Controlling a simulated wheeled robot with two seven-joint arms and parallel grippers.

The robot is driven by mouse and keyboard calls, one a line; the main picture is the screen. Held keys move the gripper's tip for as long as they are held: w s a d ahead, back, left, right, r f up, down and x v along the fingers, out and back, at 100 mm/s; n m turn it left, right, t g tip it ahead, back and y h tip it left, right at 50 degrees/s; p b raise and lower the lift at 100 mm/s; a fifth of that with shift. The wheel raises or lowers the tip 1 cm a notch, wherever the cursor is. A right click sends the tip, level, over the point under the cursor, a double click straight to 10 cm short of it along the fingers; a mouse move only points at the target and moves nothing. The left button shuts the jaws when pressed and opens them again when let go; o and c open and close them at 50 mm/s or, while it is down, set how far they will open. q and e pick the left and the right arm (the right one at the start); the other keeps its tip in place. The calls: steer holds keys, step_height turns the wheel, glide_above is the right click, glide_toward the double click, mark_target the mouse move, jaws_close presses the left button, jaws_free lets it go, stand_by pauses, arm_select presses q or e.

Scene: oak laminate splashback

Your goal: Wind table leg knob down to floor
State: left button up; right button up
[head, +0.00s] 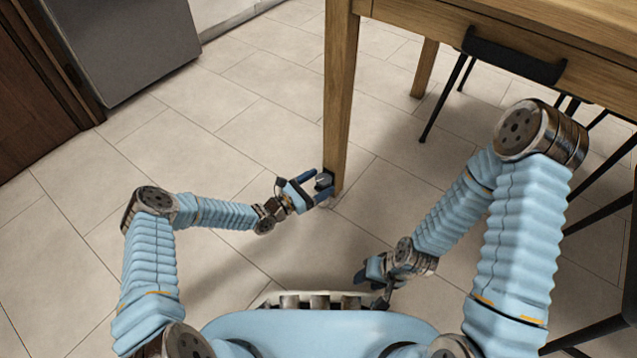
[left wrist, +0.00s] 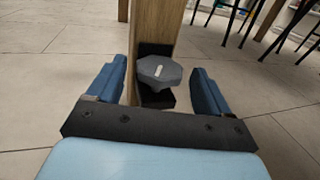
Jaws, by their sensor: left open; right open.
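The wooden table leg (head: 342,90) comes down to the tiled floor in the head view. Near its foot is the dark grey knob (head: 323,181), set in a black bracket. In the left wrist view the faceted knob (left wrist: 159,71) has a pale mark on its face and sits between the blue fingers, with the leg (left wrist: 156,25) behind it. My left gripper (head: 318,190) is open, its fingers on either side of the knob; I see a gap on both sides. My right gripper (head: 371,283) is low at the right, away from the leg; its fingers are partly hard to make out.
The wooden table (head: 500,25) stands at the upper right, with a dark chair (head: 510,57) and thin black chair legs under and beside it. A grey appliance (head: 122,45) stands at the upper left. The tiled floor (head: 225,140) left of the leg is clear.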

arm_select(q)
steer(key=p+v, duration=0.1)
steer(key=v, duration=1.2)
steer(key=shift+a, duration=0.15)
steer(key=shift+s, duration=0.1)
